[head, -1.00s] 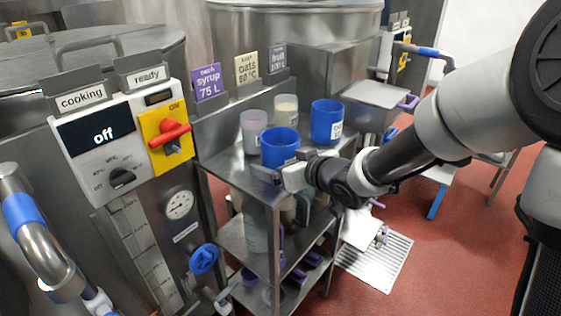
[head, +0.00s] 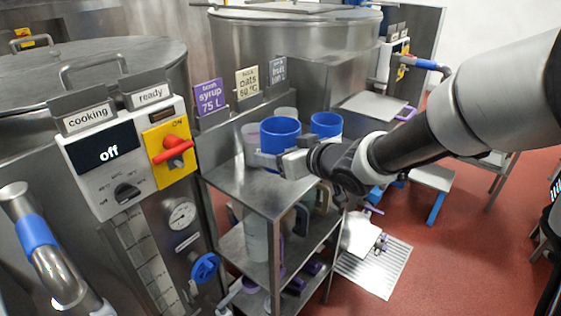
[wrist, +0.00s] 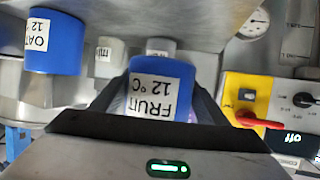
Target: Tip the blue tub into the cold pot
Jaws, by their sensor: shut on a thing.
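My gripper (head: 281,160) is shut on a blue tub (head: 280,132). The tub is upright and seems to be just above the steel cart's top. Another large steel pot (head: 295,45) is at the back. I cannot tell which is cold.
The steel cart (head: 262,195) also holds pale cups (head: 250,140), partly hidden by the held tub. Signs (head: 246,82) stand behind the cart. A red switch (head: 171,150) and curved pipe (head: 35,245) are at left. Red floor is open at right.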

